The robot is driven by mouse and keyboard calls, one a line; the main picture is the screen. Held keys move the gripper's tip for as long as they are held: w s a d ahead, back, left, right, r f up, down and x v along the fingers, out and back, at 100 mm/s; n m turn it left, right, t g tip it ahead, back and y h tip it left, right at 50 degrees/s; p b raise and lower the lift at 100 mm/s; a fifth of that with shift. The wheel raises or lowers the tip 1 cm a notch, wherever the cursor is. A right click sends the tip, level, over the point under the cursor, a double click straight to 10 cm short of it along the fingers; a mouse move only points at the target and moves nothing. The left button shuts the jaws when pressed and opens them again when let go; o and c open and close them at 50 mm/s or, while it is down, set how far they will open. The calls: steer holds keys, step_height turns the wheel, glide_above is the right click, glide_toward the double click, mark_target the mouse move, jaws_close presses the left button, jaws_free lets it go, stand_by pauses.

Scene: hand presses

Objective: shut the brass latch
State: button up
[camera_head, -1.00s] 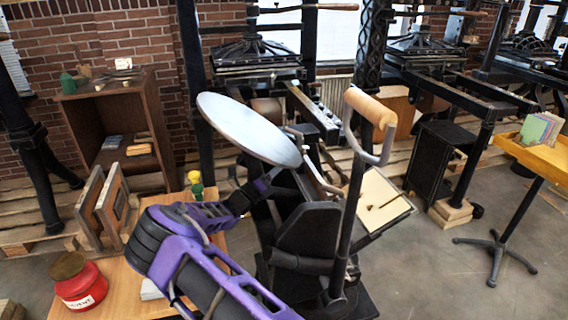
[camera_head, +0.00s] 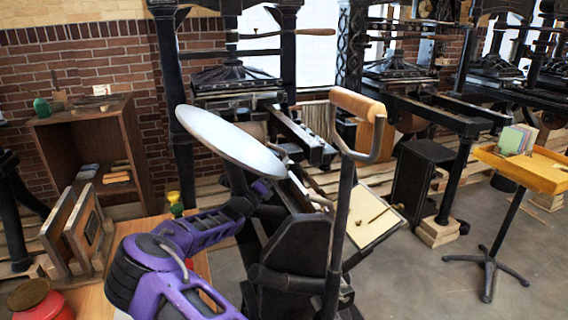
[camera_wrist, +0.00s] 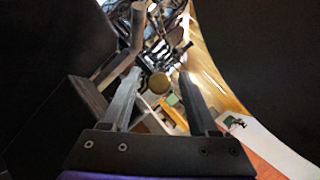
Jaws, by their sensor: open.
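A small brass-coloured bar with a knob (camera_head: 378,214), possibly the brass latch, lies across the cream board (camera_head: 362,222) of the near black press (camera_head: 300,245). It is too small to read its position clearly. My purple arm reaches in from the lower left, and my gripper (camera_head: 264,188) is beside the press, below the round metal disc (camera_head: 230,140), left of the board and apart from it. In the wrist view my gripper (camera_wrist: 160,76) has its two fingers apart. A round brownish-gold thing (camera_wrist: 158,85) shows between them, seemingly farther off; I cannot tell what it is.
The press's wooden-handled lever (camera_head: 358,106) stands up in front of the board. A wooden table with a red jar (camera_head: 40,300) and framed boards (camera_head: 72,235) is at left. A yellow stand (camera_head: 525,170) is at right, with open floor before it.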

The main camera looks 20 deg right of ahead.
steer(key=shift+x, duration=1.8)
jaws_close()
